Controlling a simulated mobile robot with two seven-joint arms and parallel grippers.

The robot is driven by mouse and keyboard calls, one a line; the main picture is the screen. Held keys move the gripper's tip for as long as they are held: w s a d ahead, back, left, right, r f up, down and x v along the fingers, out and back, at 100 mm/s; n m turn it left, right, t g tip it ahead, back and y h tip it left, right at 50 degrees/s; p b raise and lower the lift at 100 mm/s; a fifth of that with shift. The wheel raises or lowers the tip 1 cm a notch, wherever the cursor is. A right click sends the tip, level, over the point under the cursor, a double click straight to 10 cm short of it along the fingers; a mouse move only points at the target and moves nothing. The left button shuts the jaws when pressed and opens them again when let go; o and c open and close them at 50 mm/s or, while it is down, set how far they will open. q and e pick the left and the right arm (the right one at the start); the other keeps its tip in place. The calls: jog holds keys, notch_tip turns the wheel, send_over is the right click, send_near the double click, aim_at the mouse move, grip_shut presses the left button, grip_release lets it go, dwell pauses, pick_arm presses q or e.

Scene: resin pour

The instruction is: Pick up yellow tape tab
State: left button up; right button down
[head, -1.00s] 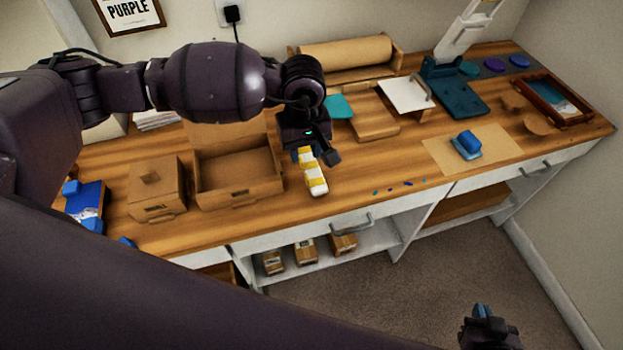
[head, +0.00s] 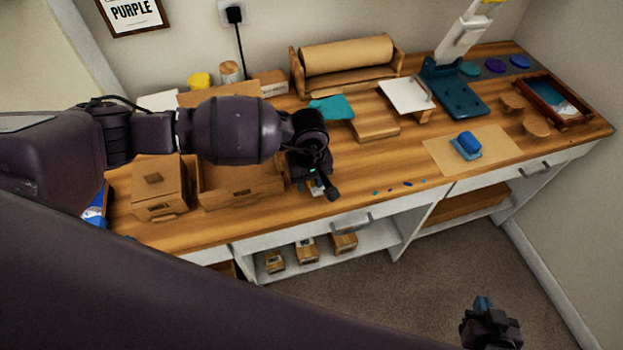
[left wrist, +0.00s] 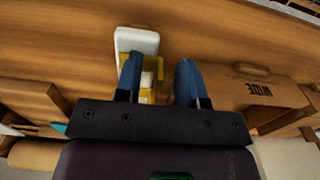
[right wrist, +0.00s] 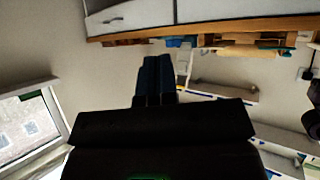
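A white block (left wrist: 137,38) with yellow tape tabs (left wrist: 147,94) on it lies on the wooden bench in the left wrist view. In the head view only a bit of it shows (head: 316,187), under my left gripper (head: 321,191). My left gripper's fingers (left wrist: 160,80) are apart. One finger is over the block and hides part of it; the other is over bare wood to the right. I cannot tell whether a finger touches the block. My right gripper (head: 484,310) is away from the bench, over the floor; its fingers (right wrist: 154,78) are together and empty.
An open cardboard box (head: 243,190) and a labelled cardboard box (head: 159,190) stand left of my left gripper. Small coloured bits (head: 407,184) lie to its right near the front edge. A blue block on a pad (head: 467,145) sits farther right.

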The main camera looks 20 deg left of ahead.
pick_arm(q)
grip_shut()
